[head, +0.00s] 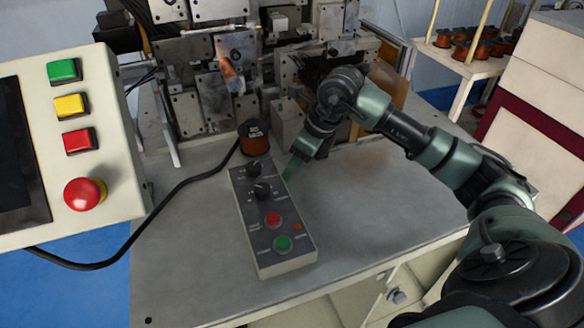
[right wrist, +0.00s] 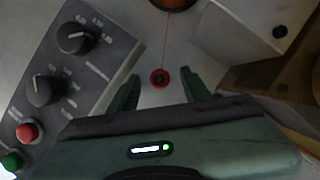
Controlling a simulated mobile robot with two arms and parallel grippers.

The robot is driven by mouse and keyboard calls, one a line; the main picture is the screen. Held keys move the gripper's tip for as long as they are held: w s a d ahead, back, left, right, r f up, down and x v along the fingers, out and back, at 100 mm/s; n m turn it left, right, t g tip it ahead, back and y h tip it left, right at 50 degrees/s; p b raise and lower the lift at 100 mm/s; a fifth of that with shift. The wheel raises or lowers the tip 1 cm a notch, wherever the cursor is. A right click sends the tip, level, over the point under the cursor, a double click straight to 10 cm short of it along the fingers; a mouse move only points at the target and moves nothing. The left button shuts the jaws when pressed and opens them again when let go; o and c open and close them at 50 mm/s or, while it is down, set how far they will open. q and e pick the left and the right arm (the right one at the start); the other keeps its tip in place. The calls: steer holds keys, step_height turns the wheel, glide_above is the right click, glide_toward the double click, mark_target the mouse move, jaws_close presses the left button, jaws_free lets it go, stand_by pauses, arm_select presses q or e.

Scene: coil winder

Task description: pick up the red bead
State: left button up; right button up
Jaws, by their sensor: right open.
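The red bead (right wrist: 159,78) is a small red ring with a dark centre, seen in the right wrist view. A thin copper-coloured wire runs from it up to a round orange-brown part at the top edge. My right gripper (right wrist: 160,76) is open, with one green finger on each side of the bead and a gap to both. In the head view my right gripper (head: 292,167) is low beside the control box, and I cannot make out the bead there. My left gripper is not in view.
The control box (head: 272,218) with knobs and buttons lies close left of my right gripper. A dark-labelled copper spool (head: 254,138) stands behind it. Winder machinery (head: 205,95) fills the back, and a button panel (head: 110,150) stands left. The front right tabletop (head: 370,215) is clear.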

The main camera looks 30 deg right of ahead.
jaws_close()
steer(key=shift+r, duration=0.1)
step_height(320, 180, up, 20)
steer(key=shift+b, duration=0.35)
stand_by(0.4)
